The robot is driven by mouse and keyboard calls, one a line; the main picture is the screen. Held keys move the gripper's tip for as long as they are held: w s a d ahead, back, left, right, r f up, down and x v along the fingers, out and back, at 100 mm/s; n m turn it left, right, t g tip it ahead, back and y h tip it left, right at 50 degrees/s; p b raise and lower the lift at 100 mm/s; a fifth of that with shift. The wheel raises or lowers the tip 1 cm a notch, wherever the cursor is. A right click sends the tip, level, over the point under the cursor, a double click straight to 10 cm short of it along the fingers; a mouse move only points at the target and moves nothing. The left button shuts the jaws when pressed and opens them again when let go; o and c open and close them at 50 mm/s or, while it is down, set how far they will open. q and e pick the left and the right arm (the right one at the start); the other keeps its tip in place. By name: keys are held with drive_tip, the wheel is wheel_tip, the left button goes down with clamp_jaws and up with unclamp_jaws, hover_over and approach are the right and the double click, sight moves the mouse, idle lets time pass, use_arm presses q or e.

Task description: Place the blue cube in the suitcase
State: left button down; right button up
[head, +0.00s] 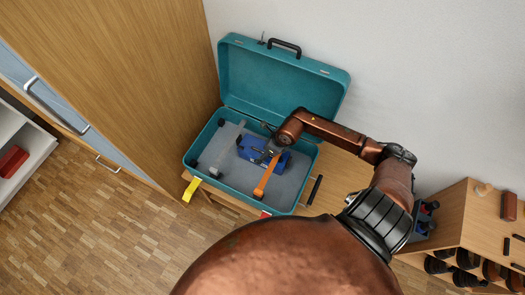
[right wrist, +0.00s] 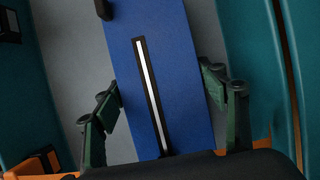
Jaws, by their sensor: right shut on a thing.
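The open teal suitcase (head: 190,160) stands with its lid raised against the wall; its floor is grey. The blue cube (head: 281,164) shows over the suitcase floor, partly hidden by my right gripper (head: 262,153). In the right wrist view the blue cube (right wrist: 185,60) looks like a long blue block with a black and white strip. The fingers of my right gripper (right wrist: 165,105) are on either side of it, shut on it. Whether the cube rests on the suitcase floor or hangs just above it, I cannot tell. My left gripper is not in view.
A tall wooden cabinet (head: 130,70) stands left; a wooden shelf unit (head: 450,210) with dark items stands right.

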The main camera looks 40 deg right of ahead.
drive_tip(key=o, duration=1.4)
drive_tip(key=shift+o, duration=0.2)
drive_tip(key=shift+r, duration=0.1)
